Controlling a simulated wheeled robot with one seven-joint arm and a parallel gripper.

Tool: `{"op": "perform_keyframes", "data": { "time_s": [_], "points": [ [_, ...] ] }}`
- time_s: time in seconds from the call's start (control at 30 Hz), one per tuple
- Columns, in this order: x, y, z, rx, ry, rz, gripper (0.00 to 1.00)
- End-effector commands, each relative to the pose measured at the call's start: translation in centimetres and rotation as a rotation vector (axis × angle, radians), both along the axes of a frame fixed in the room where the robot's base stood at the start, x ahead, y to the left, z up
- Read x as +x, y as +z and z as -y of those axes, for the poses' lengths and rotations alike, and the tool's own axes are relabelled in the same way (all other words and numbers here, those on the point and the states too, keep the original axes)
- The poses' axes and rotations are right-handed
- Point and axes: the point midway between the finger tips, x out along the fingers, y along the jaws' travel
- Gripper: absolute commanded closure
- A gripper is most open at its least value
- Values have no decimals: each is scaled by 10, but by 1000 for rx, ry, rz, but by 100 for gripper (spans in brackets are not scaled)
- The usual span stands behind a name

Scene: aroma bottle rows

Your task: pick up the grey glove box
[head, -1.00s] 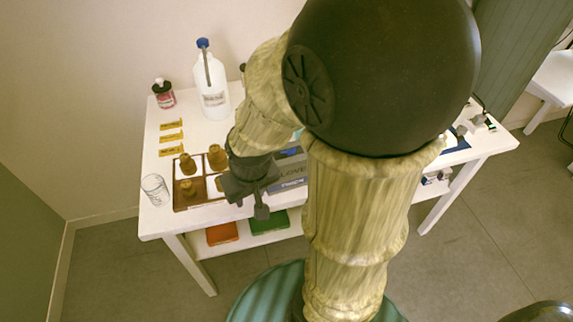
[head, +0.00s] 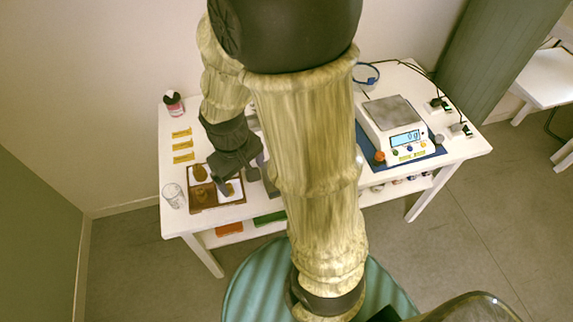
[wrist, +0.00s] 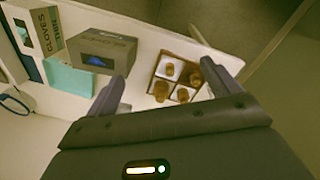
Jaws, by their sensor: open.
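In the head view my gripper (head: 238,180) hangs over the right part of the tray. A second, lighter box marked gloves (wrist: 40,30) stands left of the grey one.
The brown tray (head: 203,210) holds several amber bottles. A glass beaker (head: 174,195), yellow labels (head: 183,146) and a black-capped bottle (head: 174,104) are on the left of the white table (head: 185,222). A scale (head: 390,118) stands right. A teal item (wrist: 68,80) lies near the grey box.

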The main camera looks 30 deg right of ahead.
Motion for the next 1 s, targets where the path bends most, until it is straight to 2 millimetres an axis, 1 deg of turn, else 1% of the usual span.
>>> {"op": "perform_keyframes", "data": {
  "time_s": [0.03, 0.17, 0.37, 0.5, 0.6, 0.7, 0.8, 0.9, 1.0],
  "points": [
    [3, -1, -3, -22, 49, -44, 11],
    [9, -15, -6, -90, 178, -155, 11],
    [22, -43, -8, -244, 417, -364, 11],
    [34, -60, -9, -398, 598, -531, 11],
    [45, -69, -11, -524, 718, -651, 11],
    [58, -74, -16, -657, 825, -760, 11],
    [68, -76, -21, -770, 895, -846, 11],
    [75, -76, -25, -839, 931, -896, 11],
    [77, -75, -26, -865, 945, -913, 11]
  ]
}}
